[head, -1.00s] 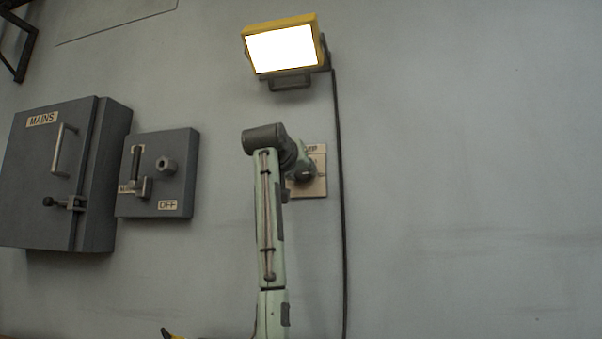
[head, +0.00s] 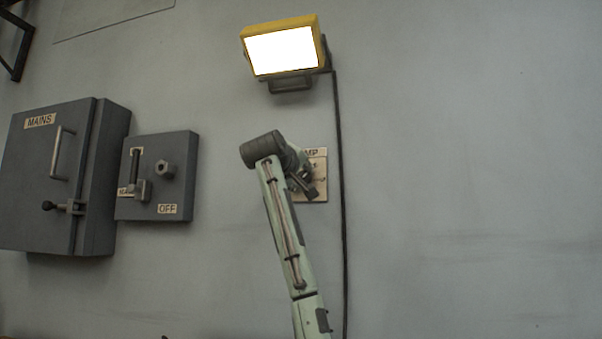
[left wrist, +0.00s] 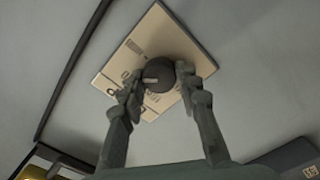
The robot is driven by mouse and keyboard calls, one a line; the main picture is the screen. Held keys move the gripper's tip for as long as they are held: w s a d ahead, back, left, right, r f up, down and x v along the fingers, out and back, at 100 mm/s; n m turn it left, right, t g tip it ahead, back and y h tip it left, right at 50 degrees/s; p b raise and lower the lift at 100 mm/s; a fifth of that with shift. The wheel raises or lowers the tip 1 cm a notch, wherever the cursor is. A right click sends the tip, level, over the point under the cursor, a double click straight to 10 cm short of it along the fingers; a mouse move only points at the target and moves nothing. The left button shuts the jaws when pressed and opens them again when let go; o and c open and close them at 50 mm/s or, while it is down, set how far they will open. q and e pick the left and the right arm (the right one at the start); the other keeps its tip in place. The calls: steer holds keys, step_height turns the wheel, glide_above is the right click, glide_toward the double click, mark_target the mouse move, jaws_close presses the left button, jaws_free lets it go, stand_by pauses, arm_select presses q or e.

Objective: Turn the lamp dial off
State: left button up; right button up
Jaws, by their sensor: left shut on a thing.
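The lamp dial (left wrist: 160,74) is a dark round knob with a pale mark, on a beige plate (left wrist: 140,53) in the left wrist view. The plate (head: 321,160) also shows in the head view, with the dial mostly hidden behind my gripper. My left gripper (head: 309,188) is at the plate. In the left wrist view my left gripper (left wrist: 161,80) has its fingers on either side of the dial, shut on it. The lamp (head: 284,51) above is lit bright white in a yellow housing. My right gripper is not in view.
A grey MAINS box (head: 48,190) with a handle and a grey switch panel (head: 177,190) marked OFF are on the wall at left. A dark cable (head: 339,130) runs down from the lamp just right of the plate. The wall to the right is clear.

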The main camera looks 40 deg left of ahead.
arm_select(q)
steer(key=n+p, duration=0.4)
steer(key=n, duration=0.4)
steer(key=shift+r+p, duration=0.1)
steer(key=shift+p, duration=0.25)
steer(key=n+p, duration=0.1)
steer(key=n, duration=0.2)
steer(key=shift+p, duration=0.4)
steer(key=n, duration=0.1)
steer(key=n+p, duration=0.1)
steer(key=n, duration=0.1)
steer(key=shift+f+n, duration=0.2)
steer(key=shift+n, duration=0.1)
steer(key=shift+d+f+n, duration=0.1)
steer(key=shift+n, duration=2.95)
steer(key=shift+d+f+n, duration=0.1)
steer(key=shift+n, duration=2.95)
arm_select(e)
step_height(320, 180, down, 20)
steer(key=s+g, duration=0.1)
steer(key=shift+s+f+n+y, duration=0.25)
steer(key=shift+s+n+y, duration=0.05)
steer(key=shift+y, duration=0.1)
arm_select(q)
steer(key=shift+w+a, duration=0.1)
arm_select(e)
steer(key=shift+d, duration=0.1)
arm_select(q)
steer(key=o, duration=1.2)
steer(key=shift+c, duration=0.2)
